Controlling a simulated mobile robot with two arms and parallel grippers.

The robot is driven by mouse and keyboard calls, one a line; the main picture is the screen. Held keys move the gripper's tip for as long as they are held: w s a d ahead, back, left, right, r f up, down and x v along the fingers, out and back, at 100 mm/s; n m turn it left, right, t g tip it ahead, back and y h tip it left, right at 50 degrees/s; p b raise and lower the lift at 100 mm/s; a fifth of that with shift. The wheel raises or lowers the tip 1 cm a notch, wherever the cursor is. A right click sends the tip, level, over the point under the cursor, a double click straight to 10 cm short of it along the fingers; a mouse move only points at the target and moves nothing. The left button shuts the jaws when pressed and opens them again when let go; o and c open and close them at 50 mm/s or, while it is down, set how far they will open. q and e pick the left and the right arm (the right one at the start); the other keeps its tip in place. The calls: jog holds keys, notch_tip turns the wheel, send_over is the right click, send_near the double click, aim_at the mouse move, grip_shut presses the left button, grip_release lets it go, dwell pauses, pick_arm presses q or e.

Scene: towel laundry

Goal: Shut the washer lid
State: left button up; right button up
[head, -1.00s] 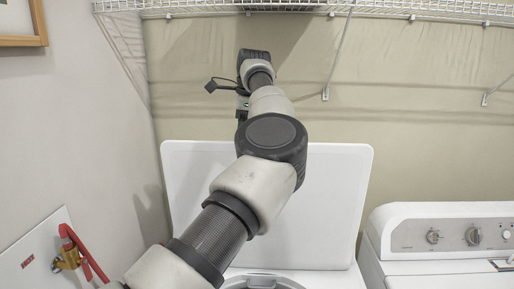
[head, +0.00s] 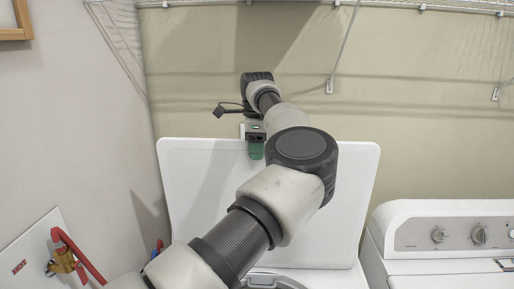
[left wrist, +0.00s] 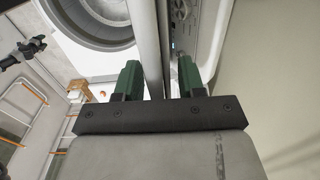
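The washer lid (head: 215,190) is a white panel standing raised, near upright, behind the washer's round opening (head: 272,282). My left gripper (head: 256,150) is at the lid's top edge, pointing down, with one green finger showing in front of the lid. In the left wrist view, my left gripper (left wrist: 160,82) is open, with a green finger on each side of the lid's edge (left wrist: 151,50). A gap shows between the lid and the finger on the right. My left forearm hides part of the lid in the head view. My right gripper is not in view.
A second white machine with a knobbed panel (head: 470,235) stands on the right. A wire shelf (head: 440,5) runs along the wall above. A red hose and brass valve (head: 65,260) are at the lower left, by the side wall.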

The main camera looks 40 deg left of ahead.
pick_arm(q)
jog(key=shift+s+d+f, duration=0.1)
jog(key=shift+f, duration=0.2)
grip_shut()
jog(key=shift+f, duration=0.1)
